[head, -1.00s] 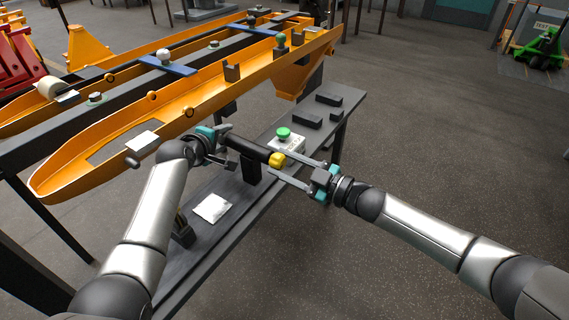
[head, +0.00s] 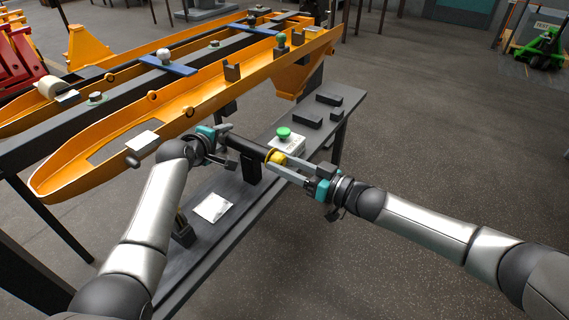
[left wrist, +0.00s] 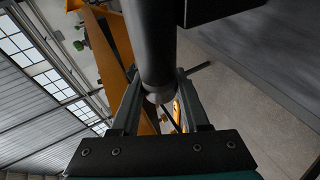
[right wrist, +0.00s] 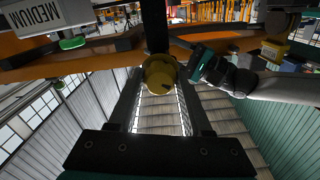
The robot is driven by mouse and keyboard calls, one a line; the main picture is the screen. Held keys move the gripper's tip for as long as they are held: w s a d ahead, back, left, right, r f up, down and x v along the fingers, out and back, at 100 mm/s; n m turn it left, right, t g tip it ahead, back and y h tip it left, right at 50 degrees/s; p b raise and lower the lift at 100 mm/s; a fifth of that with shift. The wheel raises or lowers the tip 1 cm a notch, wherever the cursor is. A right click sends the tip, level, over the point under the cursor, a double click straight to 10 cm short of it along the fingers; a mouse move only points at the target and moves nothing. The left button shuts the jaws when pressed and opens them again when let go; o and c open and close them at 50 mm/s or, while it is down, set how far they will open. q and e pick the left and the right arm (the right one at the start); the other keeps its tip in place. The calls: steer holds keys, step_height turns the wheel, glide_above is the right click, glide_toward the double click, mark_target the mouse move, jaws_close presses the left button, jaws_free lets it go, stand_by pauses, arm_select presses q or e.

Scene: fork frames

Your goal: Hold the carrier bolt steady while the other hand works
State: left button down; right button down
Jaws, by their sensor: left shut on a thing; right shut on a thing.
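The carrier bolt (head: 246,146) is a dark cylinder lying roughly level above the grey bench, with a yellow round piece (head: 276,157) at its right end. My left gripper (head: 226,143) is shut on the bolt near its left end; in the left wrist view the dark shaft (left wrist: 152,45) runs between the fingers. My right gripper (head: 280,163) is shut on the yellow piece, with a finger on each side of it. In the right wrist view the yellow piece (right wrist: 160,74) sits between the fingers, hiding most of the bolt behind it.
A black block (head: 251,170) stands beneath the bolt. A white box with a green button (head: 284,133) is just behind the yellow piece. Dark blocks (head: 308,121) and a white sheet (head: 213,208) lie on the bench (head: 215,245). An orange fork frame (head: 190,100) runs behind.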

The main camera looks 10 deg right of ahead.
steer(key=shift+d+f, duration=0.15)
stand_by(0.4)
steer(key=c, duration=0.7)
jaws_free()
steer(key=shift+s, duration=0.1)
steer(key=o, duration=0.4)
steer(key=v, duration=1.2)
